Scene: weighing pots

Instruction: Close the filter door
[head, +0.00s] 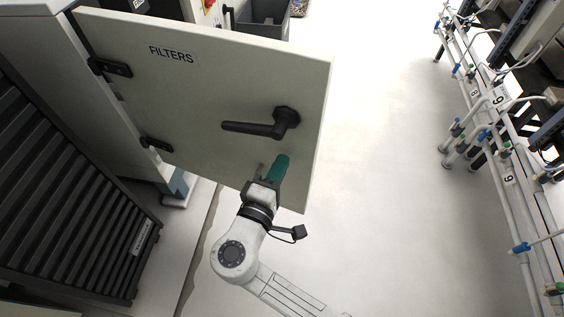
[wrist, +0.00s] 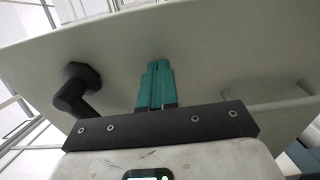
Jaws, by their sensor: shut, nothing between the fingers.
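The filter door (head: 215,85) is a pale panel labelled FILTERS, standing open from hinges on its left side. A black lever handle (head: 272,124) sits near its free right edge. In the wrist view the door (wrist: 220,50) fills most of the picture, with the handle (wrist: 78,90) at the left. My gripper (head: 278,168), with green fingers, is shut and empty in front of the door's lower right part, below the handle. The fingers (wrist: 157,80) point towards the door face. I cannot tell whether they touch it.
A grey cabinet with a black louvred panel (head: 70,190) stands at the left. A dark grey bin (head: 262,18) is behind the door. White pipe racks with blue fittings (head: 490,130) run along the right. The pale floor (head: 390,180) between is clear.

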